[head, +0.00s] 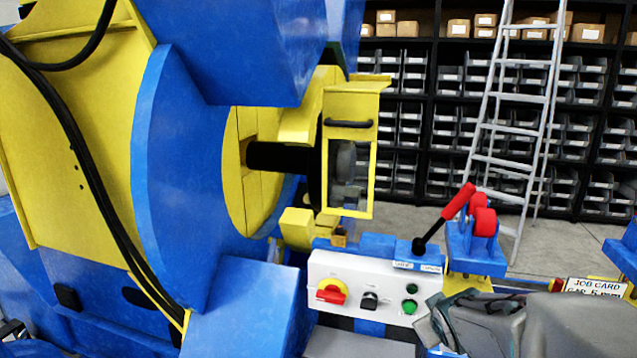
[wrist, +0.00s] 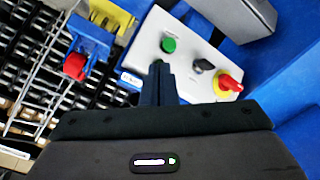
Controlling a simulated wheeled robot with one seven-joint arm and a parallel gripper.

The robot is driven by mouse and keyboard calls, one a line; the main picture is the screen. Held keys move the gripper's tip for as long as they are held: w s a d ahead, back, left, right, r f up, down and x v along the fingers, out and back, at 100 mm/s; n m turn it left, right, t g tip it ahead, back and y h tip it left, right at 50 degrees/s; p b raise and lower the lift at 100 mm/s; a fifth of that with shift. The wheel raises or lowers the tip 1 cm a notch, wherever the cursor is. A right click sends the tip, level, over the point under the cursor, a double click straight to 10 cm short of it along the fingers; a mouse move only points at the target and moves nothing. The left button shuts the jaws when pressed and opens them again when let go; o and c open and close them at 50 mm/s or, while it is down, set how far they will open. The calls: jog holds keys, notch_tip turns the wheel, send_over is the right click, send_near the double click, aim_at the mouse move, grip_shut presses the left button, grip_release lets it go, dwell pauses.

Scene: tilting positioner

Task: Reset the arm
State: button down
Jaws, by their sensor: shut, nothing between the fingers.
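My gripper (wrist: 158,70) is shut and empty in the wrist view. Its fingertips overlap the edge of a white control panel (wrist: 185,35); I cannot tell whether they touch it. In the head view my grey wrist and gripper are at the lower right, just right of the panel (head: 340,270). The panel carries a red-and-yellow switch (head: 331,292), a black knob (head: 370,301), an upper green button (head: 410,288) and a lower green button (head: 409,306). In the wrist view one green button (wrist: 168,45) shows clearly, and the fingers partly hide the area beside it.
A lever with a red handle (head: 458,201) leans up behind the panel, beside a blue bracket with red rollers (head: 484,222). The big blue-and-yellow positioner (head: 170,180) fills the left. A ladder (head: 497,110) and bin shelves stand behind. A job card (head: 596,287) is at right.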

jog(key=s+a+r+m+g+y+p, duration=0.1)
jog(key=s+a+r+m+g+p, duration=0.1)
jog(key=s, duration=0.6)
jog(key=s+a+r+m+g+y+p, duration=0.1)
jog(key=s+a+r+g+p, duration=0.3)
jog(key=s, duration=0.5)
jog(key=shift+a+r+m+p, duration=0.7)
jog(key=shift+a+r+m, duration=0.25)
jog(key=shift+a, duration=0.25)
jog(key=shift+s+d, duration=0.1)
